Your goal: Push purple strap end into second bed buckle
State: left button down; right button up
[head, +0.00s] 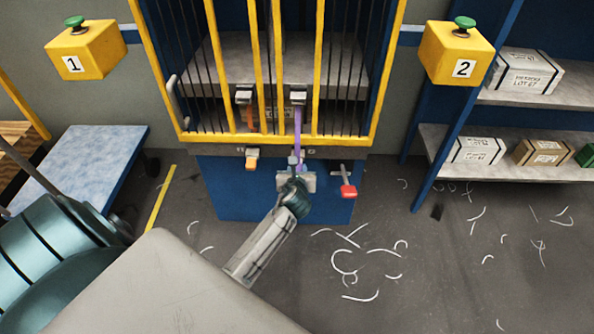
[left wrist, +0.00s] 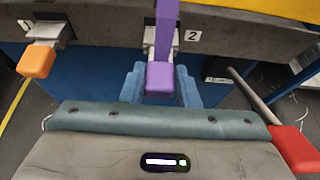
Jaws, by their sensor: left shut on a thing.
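The purple strap (head: 298,124) hangs down from an upper metal buckle behind the yellow bars. Its purple end (left wrist: 160,76) shows in the left wrist view, between the blue fingers of my left gripper (left wrist: 160,88). My left gripper also shows in the head view (head: 294,164), shut on the strap end just below the bed edge. The second bed buckle (left wrist: 152,38), by the label 2, is right behind the strap and partly hidden by it. I cannot tell whether the end is inside the buckle. My right gripper is not in view.
An orange strap end (left wrist: 36,61) sits at the first bed buckle (left wrist: 60,32). A red-handled lever (head: 347,188) stands right of my left gripper. Yellow bars (head: 278,70) stand above the bed edge. White scraps (head: 345,262) litter the floor.

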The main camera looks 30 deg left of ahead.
pick_arm(q)
jog(key=shift+w+a, duration=0.5)
jog(key=shift+w, duration=0.3)
jog(key=c, duration=1)
grip_release()
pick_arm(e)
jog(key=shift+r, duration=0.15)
pick_arm(q)
jog(key=shift+s+d+r, duration=0.1)
jog(key=shift+s+d, duration=0.15)
jog(key=shift+s, duration=0.05)
jog(key=p+v, duration=0.2)
jog(key=v, duration=0.8)
jog(key=shift+s, duration=0.15)
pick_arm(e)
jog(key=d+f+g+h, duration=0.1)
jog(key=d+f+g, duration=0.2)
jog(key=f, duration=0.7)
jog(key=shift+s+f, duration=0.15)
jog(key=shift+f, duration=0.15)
